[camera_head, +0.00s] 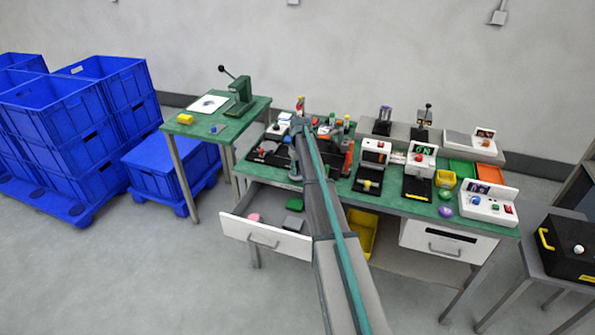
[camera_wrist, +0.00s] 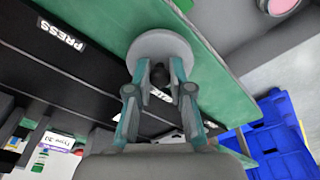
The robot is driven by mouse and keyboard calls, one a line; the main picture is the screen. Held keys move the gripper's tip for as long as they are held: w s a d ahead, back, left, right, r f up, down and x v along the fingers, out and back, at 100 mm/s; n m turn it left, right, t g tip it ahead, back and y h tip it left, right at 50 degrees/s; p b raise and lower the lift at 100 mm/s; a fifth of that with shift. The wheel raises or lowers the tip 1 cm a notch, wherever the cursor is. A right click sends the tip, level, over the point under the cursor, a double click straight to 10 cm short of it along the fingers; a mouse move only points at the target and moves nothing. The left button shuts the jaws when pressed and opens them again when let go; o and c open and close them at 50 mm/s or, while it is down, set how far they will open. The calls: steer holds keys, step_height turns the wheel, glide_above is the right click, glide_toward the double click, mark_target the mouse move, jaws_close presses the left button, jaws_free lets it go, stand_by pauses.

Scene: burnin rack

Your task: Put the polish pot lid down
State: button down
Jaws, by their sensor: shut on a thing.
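The polish pot lid (camera_wrist: 165,43) is a pale grey disc with a dark knob in the wrist view. My gripper (camera_wrist: 161,78) is shut on the knob, with one finger on each side. The lid is over the green bench top (camera_wrist: 222,95) near its edge, beside a black panel marked PRESS (camera_wrist: 62,40). I cannot tell whether the lid touches the surface. In the head view my gripper (camera_head: 295,172) is at the bench's front edge, above the open drawer, and the lid is hard to make out there.
The open drawer (camera_head: 265,240) holds a pink round thing (camera_head: 253,217) and grey and green blocks. Fixtures crowd the bench, including a white box with a red button (camera_head: 487,207). Blue crates (camera_head: 85,130) stand on the left. The floor in front is clear.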

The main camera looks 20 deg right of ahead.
mark_target(299, 175)
steer(key=shift+f, duration=0.9)
steer(key=shift+f, duration=0.1)
steer(key=c, duration=1)
jaws_free()
steer(key=shift+c, duration=0.2)
step_height(299, 175, up, 12)
steer(key=s+b, duration=0.1)
steer(key=b, duration=0.2)
steer(key=shift+s+b, duration=0.25)
steer(key=shift+b, duration=0.1)
steer(key=shift+d, duration=0.1)
